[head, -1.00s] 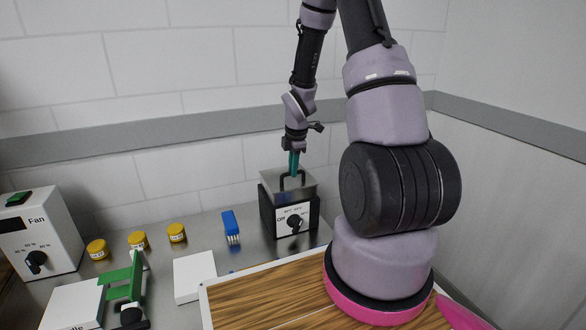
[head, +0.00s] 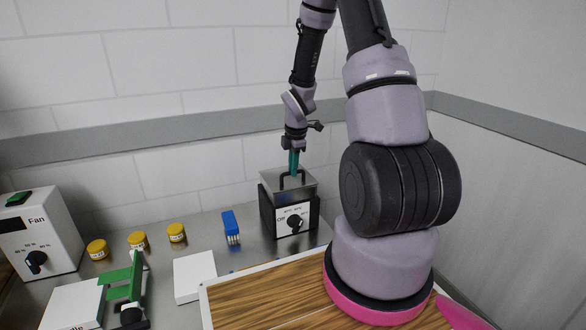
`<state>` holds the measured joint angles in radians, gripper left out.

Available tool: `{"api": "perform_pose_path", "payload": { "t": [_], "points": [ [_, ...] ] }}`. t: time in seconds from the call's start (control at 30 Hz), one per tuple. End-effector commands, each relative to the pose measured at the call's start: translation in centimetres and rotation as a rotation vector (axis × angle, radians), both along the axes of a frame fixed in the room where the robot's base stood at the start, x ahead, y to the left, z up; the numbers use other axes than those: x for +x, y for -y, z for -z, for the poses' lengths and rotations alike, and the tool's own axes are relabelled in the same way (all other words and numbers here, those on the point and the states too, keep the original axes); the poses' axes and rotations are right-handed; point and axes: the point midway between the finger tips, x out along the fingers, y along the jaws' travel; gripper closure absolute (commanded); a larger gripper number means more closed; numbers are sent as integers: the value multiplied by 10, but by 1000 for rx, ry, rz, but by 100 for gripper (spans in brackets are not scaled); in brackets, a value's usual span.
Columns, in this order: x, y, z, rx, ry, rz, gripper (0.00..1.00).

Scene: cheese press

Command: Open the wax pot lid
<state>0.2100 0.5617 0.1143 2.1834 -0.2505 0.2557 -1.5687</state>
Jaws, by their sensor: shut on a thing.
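The wax pot (head: 292,217) is a dark box with a white dial panel and a black knob, standing on the steel counter near the back wall. Its grey metal lid (head: 276,187) lies on top, and the lid looks closed. A black arched handle (head: 282,183) stands on the lid. My gripper (head: 293,172) points down from above with its teal fingers at the handle, shut on it. The exact contact at the fingertips is too small to see clearly.
A blue brush (head: 231,226) stands left of the pot, with several yellow jars (head: 176,233) farther left. A white block (head: 194,275), a green frame (head: 120,285) and a fan control box (head: 38,235) are also on the counter. A wooden board (head: 262,296) lies in front.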

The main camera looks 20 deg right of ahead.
Motion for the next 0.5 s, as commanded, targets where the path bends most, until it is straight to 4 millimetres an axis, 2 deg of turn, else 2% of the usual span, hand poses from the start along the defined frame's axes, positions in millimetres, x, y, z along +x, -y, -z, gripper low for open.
{"api": "perform_pose_path", "payload": {
  "t": [0.27, 0.5],
  "points": [
    [11, 0, -16, 1, -111, 2, 100],
    [30, 1, -40, 1, -250, 0, 100]
  ]
}}
